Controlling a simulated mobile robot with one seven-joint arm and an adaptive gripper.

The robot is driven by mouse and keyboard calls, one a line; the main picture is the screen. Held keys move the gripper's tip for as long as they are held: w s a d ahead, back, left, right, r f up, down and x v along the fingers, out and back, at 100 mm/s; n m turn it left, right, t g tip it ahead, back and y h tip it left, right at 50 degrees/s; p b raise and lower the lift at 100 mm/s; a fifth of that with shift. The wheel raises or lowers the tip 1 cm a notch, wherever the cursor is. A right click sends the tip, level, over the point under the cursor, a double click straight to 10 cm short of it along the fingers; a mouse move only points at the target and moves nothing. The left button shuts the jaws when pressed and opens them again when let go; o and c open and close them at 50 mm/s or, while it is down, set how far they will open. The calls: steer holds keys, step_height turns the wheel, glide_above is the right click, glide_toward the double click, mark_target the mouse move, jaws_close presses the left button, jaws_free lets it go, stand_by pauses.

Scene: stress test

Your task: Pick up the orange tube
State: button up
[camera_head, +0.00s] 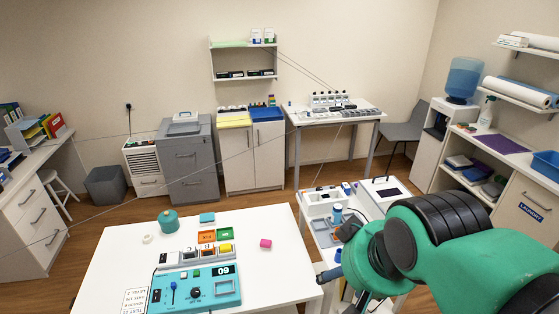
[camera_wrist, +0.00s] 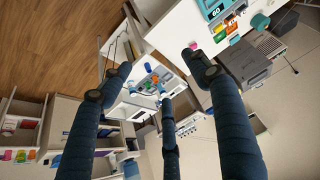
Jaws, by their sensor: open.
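I cannot make out the orange tube with certainty. A small orange thing (camera_wrist: 148,67) shows in the wrist view on the white side cart, between my spread fingers; it is too small to tell its shape.
The white table (camera_head: 120,255) also holds a teal device (camera_head: 195,291), a teal round pot (camera_head: 168,220) and a pink cylinder (camera_head: 265,243). The white cart (camera_head: 322,206) holds bins and a blue-labelled bottle (camera_head: 336,213). Cabinets and a bench line the back wall.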

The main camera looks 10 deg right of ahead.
steer(key=shift+c, duration=0.8)
steer(key=shift+w+r, duration=0.1)
steer(key=w+d+f+m+g+p, duration=0.1)
steer(key=w+d, duration=0.3)
steer(key=w, duration=0.7)
steer(key=w+d+f+g+p, duration=0.1)
steer(key=w+d, duration=0.2)
steer(key=w, duration=0.8)
steer(key=w+d+f+g, duration=0.1)
steer(key=w+d+f, duration=0.6)
steer(key=w+f, duration=0.2)
steer(key=w+d+f+m+g+p, duration=0.1)
steer(key=w+d+f, duration=0.5)
steer(key=w+f, duration=0.3)
step_height(320, 180, down, 3)
steer(key=shift+w+d+f, duration=0.1)
steer(key=shift+w+d, duration=0.1)
steer(key=shift+d, duration=0.2)
